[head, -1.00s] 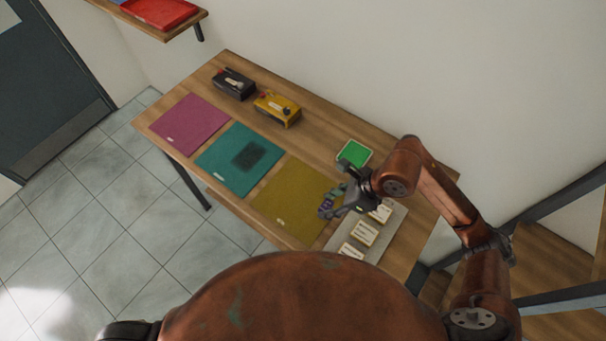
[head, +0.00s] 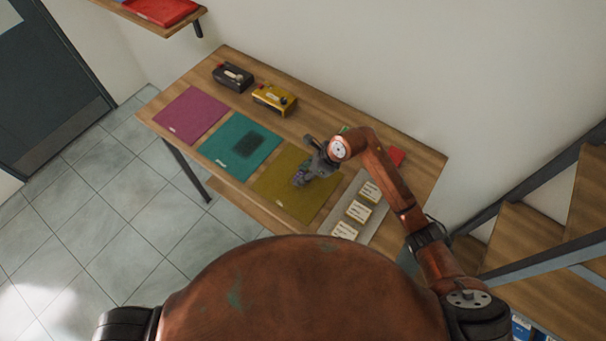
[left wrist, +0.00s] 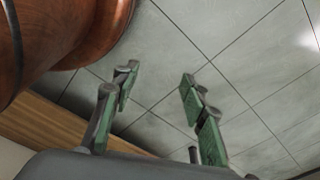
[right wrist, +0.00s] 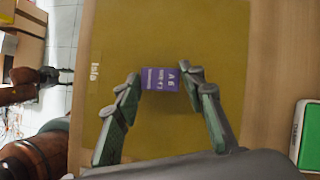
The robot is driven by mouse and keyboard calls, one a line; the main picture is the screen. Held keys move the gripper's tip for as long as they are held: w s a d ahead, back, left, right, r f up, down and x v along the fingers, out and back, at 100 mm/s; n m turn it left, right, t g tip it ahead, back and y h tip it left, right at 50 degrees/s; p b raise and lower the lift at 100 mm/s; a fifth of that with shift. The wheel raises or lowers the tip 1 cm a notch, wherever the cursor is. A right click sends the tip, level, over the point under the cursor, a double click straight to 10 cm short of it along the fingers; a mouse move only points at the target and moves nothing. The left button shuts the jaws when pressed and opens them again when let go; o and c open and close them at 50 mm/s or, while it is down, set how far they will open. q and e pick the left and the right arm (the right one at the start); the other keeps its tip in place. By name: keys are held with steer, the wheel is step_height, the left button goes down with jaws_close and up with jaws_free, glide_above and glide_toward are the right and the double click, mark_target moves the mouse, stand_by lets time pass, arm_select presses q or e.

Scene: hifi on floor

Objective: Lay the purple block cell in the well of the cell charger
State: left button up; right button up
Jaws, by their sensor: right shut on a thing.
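The purple block cell (right wrist: 160,79), with white lettering, is between the fingertips of my right gripper (right wrist: 160,74) in the right wrist view. My right gripper (head: 303,178) is shut on it, over the yellow-olive mat (head: 285,203) in the head view. How high it is above the mat is hard to tell. Two small devices stand at the table's back left: a black one (head: 233,76) and a yellow one (head: 274,99). I cannot tell which, if either, is the cell charger; no well shows clearly. My left gripper (left wrist: 159,82) is open and empty above the floor.
A teal mat (head: 218,148) with a dark patch and a magenta mat (head: 190,114) lie to the left. A grey strip (head: 378,214) with several labelled cards lies right. A green-topped item (right wrist: 309,137) and a red item (head: 397,156) are near the wall.

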steer(key=shift+w+f, duration=0.25)
steer(key=shift+f, duration=0.25)
steer(key=shift+w+f, duration=0.25)
steer(key=shift+f, duration=0.2)
steer(key=shift+s, duration=0.2)
steer(key=shift+f, duration=0.15)
steer(key=o, duration=0.9)
steer(key=shift+w, duration=0.1)
steer(key=o, duration=0.3)
arm_select(q)
steer(key=shift+s+r, duration=0.1)
steer(key=shift+s, duration=0.8)
arm_select(e)
steer(key=shift+o, duration=0.2)
